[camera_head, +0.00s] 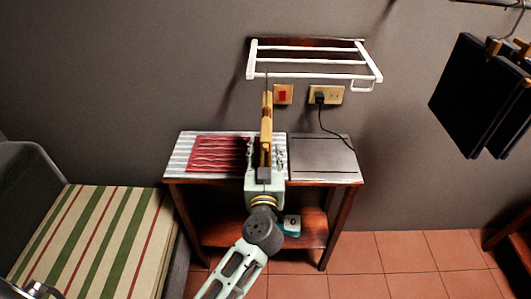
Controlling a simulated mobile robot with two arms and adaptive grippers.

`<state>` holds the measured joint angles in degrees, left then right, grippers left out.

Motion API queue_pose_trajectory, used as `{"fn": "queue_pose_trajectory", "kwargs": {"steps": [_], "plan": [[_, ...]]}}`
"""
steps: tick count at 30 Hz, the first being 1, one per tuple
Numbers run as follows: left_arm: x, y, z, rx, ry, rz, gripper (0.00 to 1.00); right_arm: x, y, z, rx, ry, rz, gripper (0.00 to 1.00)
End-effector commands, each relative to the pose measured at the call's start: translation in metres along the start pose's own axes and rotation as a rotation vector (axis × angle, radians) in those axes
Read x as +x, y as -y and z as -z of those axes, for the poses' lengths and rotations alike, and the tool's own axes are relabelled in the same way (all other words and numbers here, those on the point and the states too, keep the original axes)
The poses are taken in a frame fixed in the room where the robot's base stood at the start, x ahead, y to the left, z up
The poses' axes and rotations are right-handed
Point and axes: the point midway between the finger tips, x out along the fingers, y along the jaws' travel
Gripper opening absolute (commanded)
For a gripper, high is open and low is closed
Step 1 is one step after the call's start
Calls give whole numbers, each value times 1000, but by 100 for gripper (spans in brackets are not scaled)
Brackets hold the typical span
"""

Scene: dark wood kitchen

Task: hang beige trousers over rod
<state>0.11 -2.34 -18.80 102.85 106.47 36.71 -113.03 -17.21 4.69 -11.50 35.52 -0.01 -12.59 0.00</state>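A narrow tan piece with wooden-looking parts (266,115) stands upright in front of the wall, seen edge-on, with a thin dark hook at its top. It looks like the beige trousers on a hanger, but cloth cannot be told from wood. My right gripper (266,160), on the arm from the bottom middle, is around its lower end and appears shut on it. A rod (490,3) at the top right carries dark trousers (462,90) on clip hangers. Only a metallic bit at the bottom left corner, likely my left gripper (40,290), shows; its fingers are hidden.
A white wall rack (310,62) is above a small wooden table (345,178) bearing a red mat (215,155) and a dark panel (325,160). A cord (335,138) hangs from an outlet. A striped seat (95,235) is at left. Tiled floor (395,258) lies open at right.

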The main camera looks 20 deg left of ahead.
Motion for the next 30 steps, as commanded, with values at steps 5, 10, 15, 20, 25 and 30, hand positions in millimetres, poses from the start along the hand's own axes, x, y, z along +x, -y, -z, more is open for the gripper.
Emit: {"fn": "queue_pose_trajectory", "kwargs": {"steps": [5, 10, 15, 20, 25, 30], "plan": [[0, 0, -1, 0, 2, 0, 45, 0, 0, 0, 1, 0, 0, 40], [-4, 0, -4, 1, 6, 1, 45, 0, -1, 0, 2, 0, -1, 40], [-26, 0, -3, 0, 6, -1, 45, 0, 0, 0, 2, 0, 0, 40], [-61, 0, -3, 0, 7, -1, 45, 0, 1, 0, 2, 0, 1, 40], [-94, 1, -2, 0, 6, 0, 45, 0, 1, 0, 2, 0, 1, 40], [-114, 0, -2, 1, 3, 0, 45, 0, 1, 1, 2, -1, 1, 40]]}}
